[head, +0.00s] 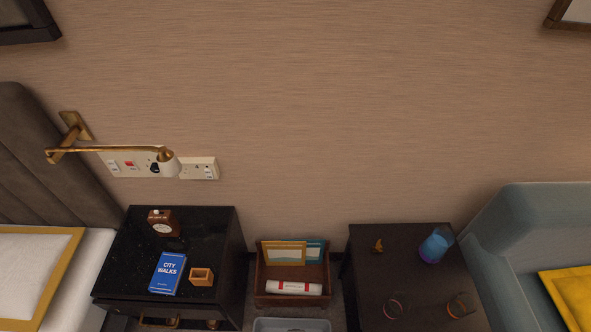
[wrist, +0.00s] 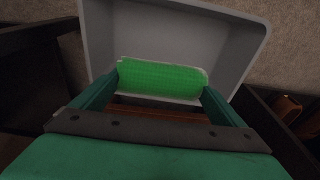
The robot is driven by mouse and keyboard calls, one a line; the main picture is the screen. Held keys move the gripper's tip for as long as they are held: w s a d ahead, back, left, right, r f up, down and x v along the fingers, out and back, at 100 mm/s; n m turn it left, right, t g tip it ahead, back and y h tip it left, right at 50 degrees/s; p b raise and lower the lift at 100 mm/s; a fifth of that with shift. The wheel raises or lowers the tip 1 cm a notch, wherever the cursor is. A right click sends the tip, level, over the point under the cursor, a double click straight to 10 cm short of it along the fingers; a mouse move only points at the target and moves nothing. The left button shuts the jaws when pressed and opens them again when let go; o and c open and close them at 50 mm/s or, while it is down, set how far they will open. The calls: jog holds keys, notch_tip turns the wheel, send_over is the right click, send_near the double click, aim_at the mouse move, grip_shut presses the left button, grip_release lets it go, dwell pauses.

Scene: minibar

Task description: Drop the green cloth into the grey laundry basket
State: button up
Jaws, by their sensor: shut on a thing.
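The green cloth (wrist: 160,78) is a rolled shape with pale edges in the wrist view. My gripper (wrist: 160,88) is shut on it, one finger at each end of the roll. The grey laundry basket (wrist: 235,38) lies beyond and around the cloth in that view, with its inside facing the camera. I cannot tell how far the cloth is from the basket's floor. In the head view only the basket's rim (head: 291,323) shows at the bottom edge. My gripper and the cloth are out of the head view.
A black nightstand (head: 218,235) with a blue book (head: 168,273) stands left. A wooden rack (head: 292,299) stands at the wall behind the basket. A dark table (head: 400,262) with a blue glass (head: 436,245) and an armchair (head: 500,270) are at right.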

jog(key=o, duration=0.8)
jog(key=shift+a, duration=0.1)
jog(key=shift+r, duration=0.1)
jog(key=shift+s+r, duration=0.25)
jog(key=shift+r, duration=1.5)
jog(key=shift+s+r, duration=0.3)
jog(key=shift+r, duration=1.45)
jog(key=shift+s+r, duration=0.25)
jog(key=shift+r, duration=1.5)
jog(key=s+r+t, duration=0.4)
jog(key=r, duration=1.3)
jog(key=s+r+t, duration=0.4)
jog(key=r+t, duration=0.1)
jog(key=r, duration=1.3)
jog(key=s+r+t, duration=0.4)
jog(key=r, duration=1.3)
jog(key=shift+s+r+t, duration=0.2)
jog(key=shift+s+t, duration=0.1)
jog(key=shift+s, duration=0.1)
